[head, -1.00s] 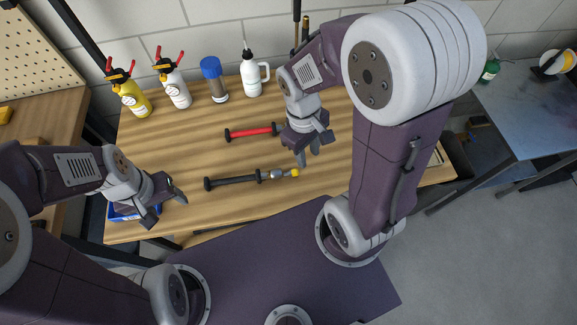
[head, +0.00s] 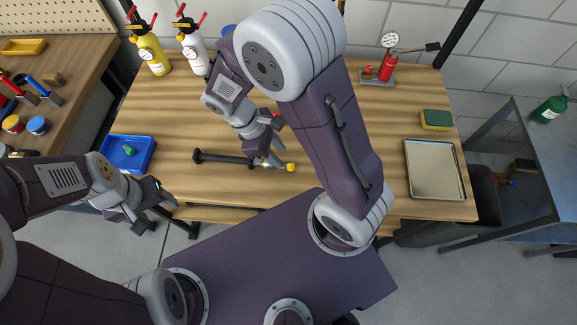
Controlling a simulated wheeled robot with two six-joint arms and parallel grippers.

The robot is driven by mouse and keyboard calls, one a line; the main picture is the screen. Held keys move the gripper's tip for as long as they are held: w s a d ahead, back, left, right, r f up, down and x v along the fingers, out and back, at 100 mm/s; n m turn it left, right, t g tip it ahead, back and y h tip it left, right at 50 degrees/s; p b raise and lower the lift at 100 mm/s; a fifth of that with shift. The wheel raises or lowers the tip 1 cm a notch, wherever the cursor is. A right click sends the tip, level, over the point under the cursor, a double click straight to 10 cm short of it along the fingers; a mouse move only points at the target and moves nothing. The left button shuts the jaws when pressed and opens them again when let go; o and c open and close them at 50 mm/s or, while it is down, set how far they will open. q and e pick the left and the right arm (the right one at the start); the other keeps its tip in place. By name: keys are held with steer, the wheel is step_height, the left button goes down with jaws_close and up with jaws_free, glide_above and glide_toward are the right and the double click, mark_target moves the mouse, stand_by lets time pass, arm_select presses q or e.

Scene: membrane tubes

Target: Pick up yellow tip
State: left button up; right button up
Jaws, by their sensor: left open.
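The yellow tip (head: 290,167) is at the right end of a dark rod-like tube (head: 222,158) lying across the wooden table. My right gripper (head: 272,159) points down at the tube, just left of the yellow tip, and hides part of the tube and its silvery section. I cannot tell whether its fingers touch the tube or are closed. My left gripper (head: 165,207) is open and empty, off the table's front left edge, below the blue tray (head: 148,155).
A green item lies in the blue tray. Yellow (head: 152,55) and white (head: 194,50) bottles stand at the back left. A metal tray (head: 435,170), a sponge (head: 436,120) and a red gauge stand (head: 386,70) are on the right. The table's front middle is clear.

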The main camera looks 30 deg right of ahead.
mark_target(288, 165)
steer(key=b+x, duration=0.1)
steer(key=x, duration=0.5)
steer(key=shift+s+d+f, duration=0.1)
steer(key=shift+d+f, duration=0.05)
steer(key=shift+f, duration=0.15)
jaws_close()
